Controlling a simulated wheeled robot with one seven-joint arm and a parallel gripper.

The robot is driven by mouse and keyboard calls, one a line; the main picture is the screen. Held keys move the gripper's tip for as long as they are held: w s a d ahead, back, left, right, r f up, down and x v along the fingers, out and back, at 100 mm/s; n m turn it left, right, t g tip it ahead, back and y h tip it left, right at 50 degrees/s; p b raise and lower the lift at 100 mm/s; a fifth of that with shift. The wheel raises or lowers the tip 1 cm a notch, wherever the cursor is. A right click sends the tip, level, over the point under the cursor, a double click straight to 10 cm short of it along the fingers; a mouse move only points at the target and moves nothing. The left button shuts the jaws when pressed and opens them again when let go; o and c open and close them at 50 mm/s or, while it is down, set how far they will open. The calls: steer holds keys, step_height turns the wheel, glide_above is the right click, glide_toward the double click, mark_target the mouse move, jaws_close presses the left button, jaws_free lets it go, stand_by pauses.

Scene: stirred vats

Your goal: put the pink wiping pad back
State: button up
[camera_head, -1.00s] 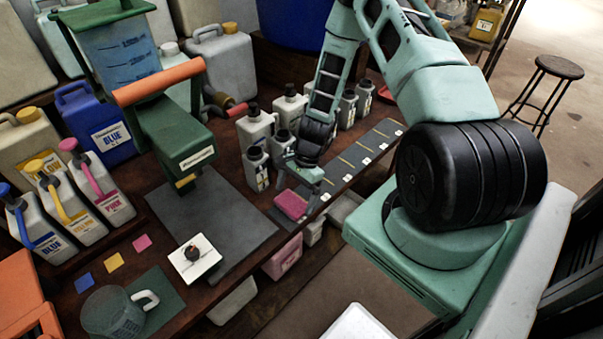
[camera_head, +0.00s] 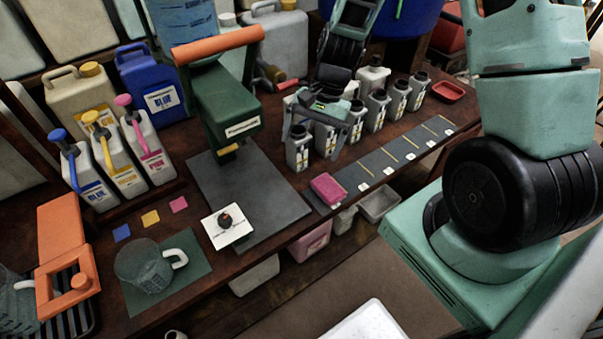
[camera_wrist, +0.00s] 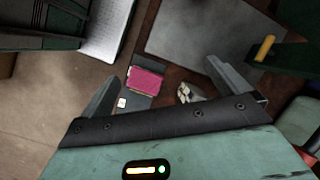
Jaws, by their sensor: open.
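The pink wiping pad (camera_head: 327,188) lies on the near left end of the dark marked strip (camera_head: 378,163), by the bench's front edge. It also shows in the wrist view (camera_wrist: 146,81), below and between my open fingers. My gripper (camera_head: 325,122) is open and empty, raised above the bench among the small grey bottles, behind the pad and apart from it. In the wrist view, my gripper's fingers (camera_wrist: 163,84) stand wide apart with nothing between them.
Several small bottles (camera_head: 376,108) stand in a row behind the strip. A dark mat (camera_head: 245,195) with a white tile (camera_head: 227,225) lies left of the pad. A pink bin (camera_head: 309,241) sits below the bench edge. A red dish (camera_head: 448,91) is at the far right.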

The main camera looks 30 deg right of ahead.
steer(key=s+a+r+n+h, duration=0.1)
steer(key=s+a+r+n, duration=0.7)
steer(key=a, duration=0.4)
steer(key=s+a+r+n+h, duration=0.1)
steer(key=s+a+r+n, duration=0.1)
steer(key=s+n, duration=0.3)
steer(key=s+a+r+n+h, duration=0.1)
steer(key=s+a+r+n, duration=0.1)
steer(key=s+r+n, duration=0.3)
steer(key=shift+s+a+t, duration=0.25)
steer(key=shift+s+t, duration=0.1)
steer(key=shift+t, duration=0.05)
stand_by(0.3)
